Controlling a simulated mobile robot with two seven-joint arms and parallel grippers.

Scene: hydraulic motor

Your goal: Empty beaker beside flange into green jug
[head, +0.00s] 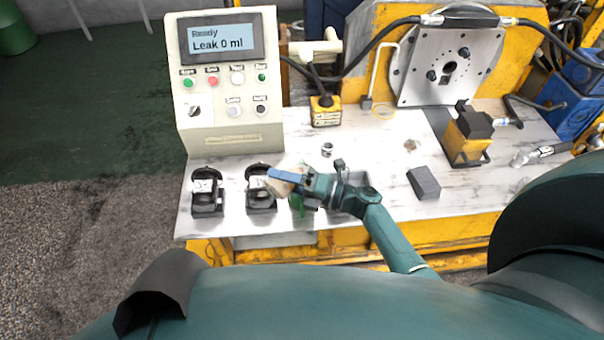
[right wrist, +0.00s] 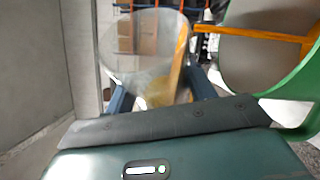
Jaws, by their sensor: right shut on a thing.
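My right gripper (head: 287,177) is shut on a beaker (head: 279,188) above the front part of the bench. In the right wrist view the clear beaker (right wrist: 145,45) stands out between the fingers (right wrist: 155,98), with some yellowish liquid low in it. The green jug (head: 297,204) shows partly just below and right of the gripper, mostly hidden by it. In the right wrist view a large green rim (right wrist: 295,95), apparently the jug's, lies right of the beaker. The round flange (head: 450,65) is on the yellow machine at the back right. My left gripper is not in view.
A control box (head: 225,85) reading "Leak 0 ml" stands at the back left. Two black holders (head: 207,208) (head: 261,203) are at the bench's front left. A dark block (head: 424,182) and a yellow tool (head: 468,138) lie to the right. Bare bench (head: 385,155) lies between.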

